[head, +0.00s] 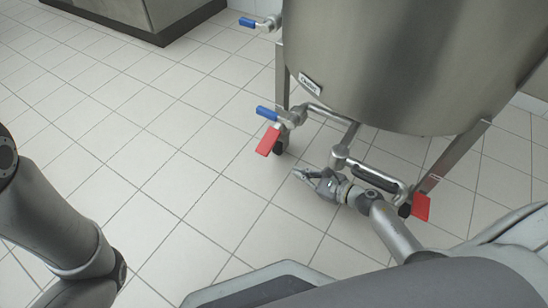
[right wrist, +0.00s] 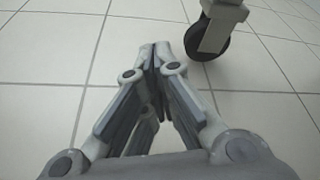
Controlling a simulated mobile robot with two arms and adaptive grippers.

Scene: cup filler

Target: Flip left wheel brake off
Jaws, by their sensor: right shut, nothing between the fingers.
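The left wheel brake is a red pedal (head: 268,141) by the dark left caster wheel (head: 281,146) of a steel tank (head: 385,60) in the head view. My right gripper (head: 297,173) is low over the floor, in front of that wheel and a little to its right, apart from the pedal. Its fingers are shut and empty. In the right wrist view the fingertips (right wrist: 158,48) meet, and a black caster wheel (right wrist: 208,42) with a grey bracket stands just beyond them to the right; no red pedal shows there. My left arm shows at the left, its gripper out of view.
A blue-handled valve (head: 266,112) sits just above the left pedal, and another blue handle (head: 247,22) is higher up. A second red pedal (head: 421,206) is at the right leg. Pipework (head: 340,158) runs below the tank. The tiled floor (head: 130,130) to the left is clear.

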